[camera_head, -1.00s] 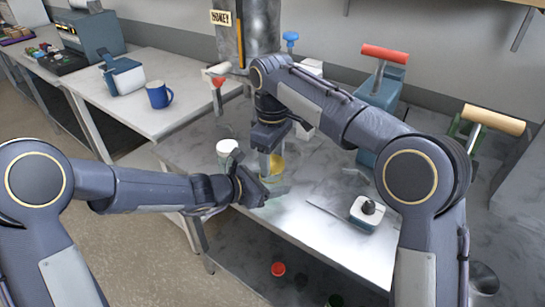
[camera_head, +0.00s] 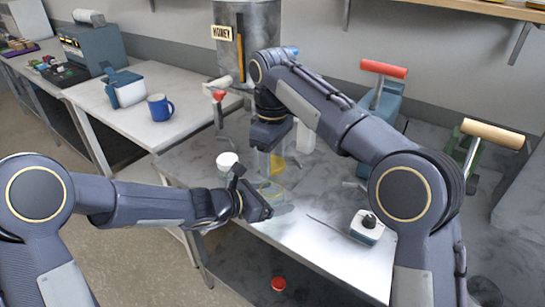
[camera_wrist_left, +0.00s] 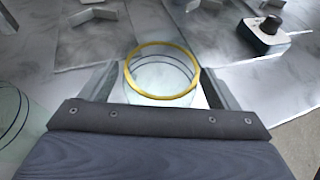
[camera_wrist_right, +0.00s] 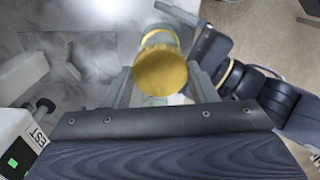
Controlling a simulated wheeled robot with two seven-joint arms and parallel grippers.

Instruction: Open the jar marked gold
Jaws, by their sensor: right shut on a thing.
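My right gripper (camera_head: 275,158) is shut on the gold lid (camera_wrist_right: 160,70), which shows between its fingers in the right wrist view. The glass jar (camera_wrist_left: 160,78), with a gold rim and an open mouth, stands upright between the fingers of my left gripper (camera_wrist_left: 160,85). I cannot tell whether those fingers press on the glass. In the head view the jar (camera_head: 271,191) is just below the lid, apart from it. The jar's lower part is partly hidden by my left gripper, and no marking is readable on it.
A white-topped jar (camera_head: 227,160) stands left of the grippers. A white device with a black knob (camera_head: 367,226) sits on the right of the bench. A honey tank (camera_head: 247,45) is behind, and a red round thing (camera_head: 278,284) lies below the bench. The front bench surface is clear.

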